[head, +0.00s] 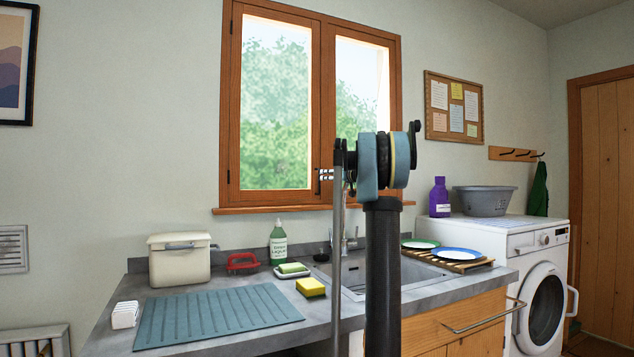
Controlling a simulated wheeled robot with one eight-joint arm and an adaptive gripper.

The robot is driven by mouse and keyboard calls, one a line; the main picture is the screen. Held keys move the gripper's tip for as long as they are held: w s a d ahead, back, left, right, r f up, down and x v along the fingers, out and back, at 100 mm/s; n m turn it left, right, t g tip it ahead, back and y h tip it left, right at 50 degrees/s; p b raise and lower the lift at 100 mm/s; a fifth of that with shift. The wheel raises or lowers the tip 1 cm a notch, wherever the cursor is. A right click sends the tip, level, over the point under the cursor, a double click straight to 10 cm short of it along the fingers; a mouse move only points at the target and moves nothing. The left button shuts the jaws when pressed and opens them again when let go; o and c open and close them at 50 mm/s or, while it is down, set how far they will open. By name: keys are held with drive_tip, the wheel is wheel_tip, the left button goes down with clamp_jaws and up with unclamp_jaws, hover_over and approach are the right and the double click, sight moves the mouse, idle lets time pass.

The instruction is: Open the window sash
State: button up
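The wooden window (228,100) has two glazed sashes side by side, a left sash (315,100) and a right sash (392,85). Both look closed, with no clear gap between them. A small metallic handle (324,176) shows low at the meeting stiles, just left of my arm. My arm stands upright in front of the right sash and hides its lower part. I cannot make out my gripper or its fingers in the head view.
Below the window is a grey counter with a sink (355,281), a green bottle (278,245), sponges, a ribbed mat (215,317) and a cream box (180,262). A purple bottle (440,198) and basin (485,202) sit on the washing machine (540,240).

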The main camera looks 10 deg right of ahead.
sight(319, 176)
drive_tip(key=x, duration=0.7)
drive_tip(key=shift+w+f, duration=0.2)
drive_tip(key=shift+f, duration=0.2)
